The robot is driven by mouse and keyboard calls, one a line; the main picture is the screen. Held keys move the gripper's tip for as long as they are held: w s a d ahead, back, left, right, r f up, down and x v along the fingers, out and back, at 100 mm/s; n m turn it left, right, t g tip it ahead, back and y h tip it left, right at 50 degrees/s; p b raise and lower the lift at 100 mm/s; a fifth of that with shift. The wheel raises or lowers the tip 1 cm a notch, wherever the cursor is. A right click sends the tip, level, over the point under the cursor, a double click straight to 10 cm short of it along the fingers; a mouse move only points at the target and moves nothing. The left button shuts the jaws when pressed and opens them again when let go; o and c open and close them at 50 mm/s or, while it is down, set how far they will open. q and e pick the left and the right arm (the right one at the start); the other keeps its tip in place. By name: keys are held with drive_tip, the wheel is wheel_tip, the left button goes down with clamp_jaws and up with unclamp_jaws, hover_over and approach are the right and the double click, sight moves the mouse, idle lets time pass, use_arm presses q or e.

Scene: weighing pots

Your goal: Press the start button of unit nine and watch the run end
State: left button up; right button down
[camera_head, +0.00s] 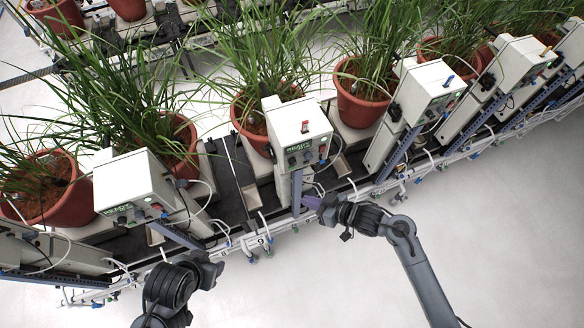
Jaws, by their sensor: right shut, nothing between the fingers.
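A small tag that seems to read 9 (263,240) hangs on the front rail, below and left of this box. My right gripper (312,202) is shut and empty, below the box and close to its post, apart from the panel. My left gripper (213,268) is low left of centre, and its fingers are not clear.
A similar box (130,184) stands to the left and another (432,90) to the right. Red-brown pots (362,97) with long grassy leaves stand behind; some leaves hang near the boxes. Rails, hoses and cables run along the front. The pale floor (480,230) in front is clear.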

sight(292, 168)
drive_tip(key=w+a+b, duration=0.3)
drive_tip(key=w+b, duration=0.2)
drive_tip(key=w, duration=0.2)
drive_tip(key=shift+w+a, duration=0.35)
drive_tip(key=shift+a, duration=0.05)
idle(0.5)
idle(0.7)
idle(0.7)
drive_tip(key=shift+w, duration=0.15)
drive_tip(key=shift+w+a, duration=0.2)
drive_tip(key=shift+w, duration=0.05)
